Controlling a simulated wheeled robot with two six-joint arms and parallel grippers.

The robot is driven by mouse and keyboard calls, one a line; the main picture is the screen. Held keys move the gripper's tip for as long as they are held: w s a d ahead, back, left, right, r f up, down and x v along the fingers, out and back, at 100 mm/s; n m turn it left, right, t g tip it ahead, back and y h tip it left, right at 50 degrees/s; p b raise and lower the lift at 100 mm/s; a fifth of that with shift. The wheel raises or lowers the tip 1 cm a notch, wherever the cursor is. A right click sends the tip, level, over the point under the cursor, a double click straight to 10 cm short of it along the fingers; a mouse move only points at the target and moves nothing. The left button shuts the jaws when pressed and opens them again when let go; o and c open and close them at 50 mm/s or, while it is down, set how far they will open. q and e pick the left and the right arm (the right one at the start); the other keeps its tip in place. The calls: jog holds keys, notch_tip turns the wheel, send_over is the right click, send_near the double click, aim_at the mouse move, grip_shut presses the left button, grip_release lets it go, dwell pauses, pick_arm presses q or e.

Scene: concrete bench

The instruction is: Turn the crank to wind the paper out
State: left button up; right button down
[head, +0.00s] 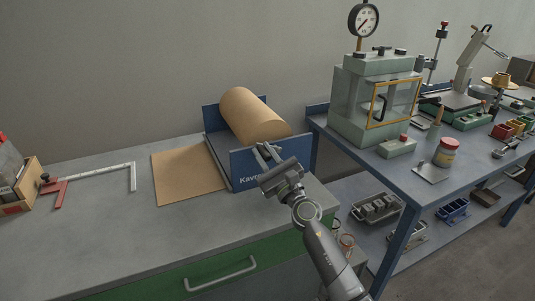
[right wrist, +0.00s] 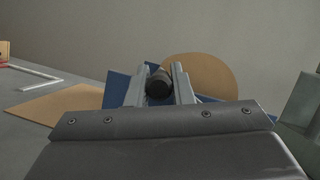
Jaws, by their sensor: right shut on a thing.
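A brown paper roll (head: 250,114) lies in a blue dispenser (head: 242,160) on the concrete bench. A flat brown paper sheet (head: 187,173) extends from the dispenser's left side onto the bench. My right gripper (head: 265,152) is at the near end of the dispenser. In the right wrist view its fingers are shut on the dark crank knob (right wrist: 159,83), with the roll's round end (right wrist: 205,76) behind and to the right. The crank arm is mostly hidden by the gripper. My left gripper is not in view.
A red clamp (head: 57,190) and a metal bar (head: 100,174) lie left of the sheet, beside a wooden box (head: 20,188). A blue table (head: 385,165) with a glass-fronted chamber (head: 378,98) stands close on the right. The front of the bench is clear.

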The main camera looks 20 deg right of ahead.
jog(key=shift+a+f+n+y, duration=0.15)
jog(key=shift+f+n+y, duration=0.35)
jog(key=shift+n, duration=0.5)
pick_arm(q)
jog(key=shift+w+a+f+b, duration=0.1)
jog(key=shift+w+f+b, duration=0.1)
jog(key=shift+b, duration=0.15)
pick_arm(e)
jog(key=shift+f+n+g, duration=0.1)
jog(key=shift+n+g, duration=0.3)
jog(key=c, duration=1.3)
grip_release()
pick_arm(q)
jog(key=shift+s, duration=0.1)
pick_arm(e)
jog(key=shift+s, duration=0.1)
pick_arm(q)
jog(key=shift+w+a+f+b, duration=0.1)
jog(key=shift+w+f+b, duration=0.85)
jog(key=shift+b, duration=0.85)
pick_arm(e)
jog(key=shift+v, duration=8.6)
